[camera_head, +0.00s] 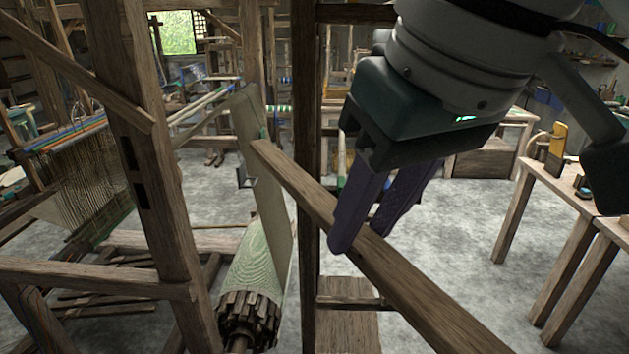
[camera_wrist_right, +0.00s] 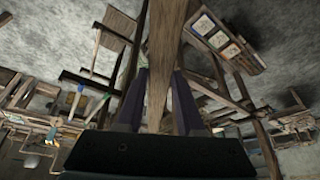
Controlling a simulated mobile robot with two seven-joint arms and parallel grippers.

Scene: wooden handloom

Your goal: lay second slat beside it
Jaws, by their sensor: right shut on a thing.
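My right gripper (camera_head: 362,225) comes in from the upper right and is shut on a long brown wooden slat (camera_head: 430,300). One purple finger is in front of the slat and the other behind it. The slat slants from the middle of the head view down to the lower right, clear of the floor. In the right wrist view the slat (camera_wrist_right: 163,50) runs between the two fingers (camera_wrist_right: 157,95) and out past them. I cannot make out another slat for certain. My left gripper is not in view.
A roll of pale green cloth (camera_head: 256,262) with a toothed end is below the slat's far end. A pale flat sheet or board (camera_head: 264,170) rises from it. A wooden table (camera_head: 540,175) stands right.

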